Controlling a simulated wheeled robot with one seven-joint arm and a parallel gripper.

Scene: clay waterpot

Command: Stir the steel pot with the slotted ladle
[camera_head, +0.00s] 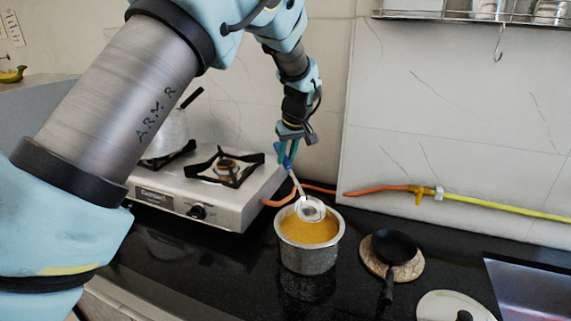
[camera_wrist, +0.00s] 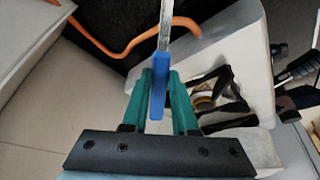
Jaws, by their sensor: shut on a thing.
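The steel pot (camera_head: 308,258) stands on the black counter and holds yellow-orange liquid. The slotted ladle (camera_head: 311,209) hangs from my gripper (camera_head: 288,158), with its round head over the pot's opening near the back rim. The head looks to be above the liquid or just at its surface; I cannot tell which. In the wrist view my gripper (camera_wrist: 160,95) has its green fingers shut on the ladle's blue handle (camera_wrist: 159,88). The ladle's head and the pot are out of the wrist view.
A gas stove (camera_head: 205,185) with a pot on its rear burner stands left of the steel pot. A small black pan (camera_head: 394,247) on a round mat and a lid (camera_head: 452,306) lie to the right. An orange and yellow hose (camera_head: 375,189) runs along the wall.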

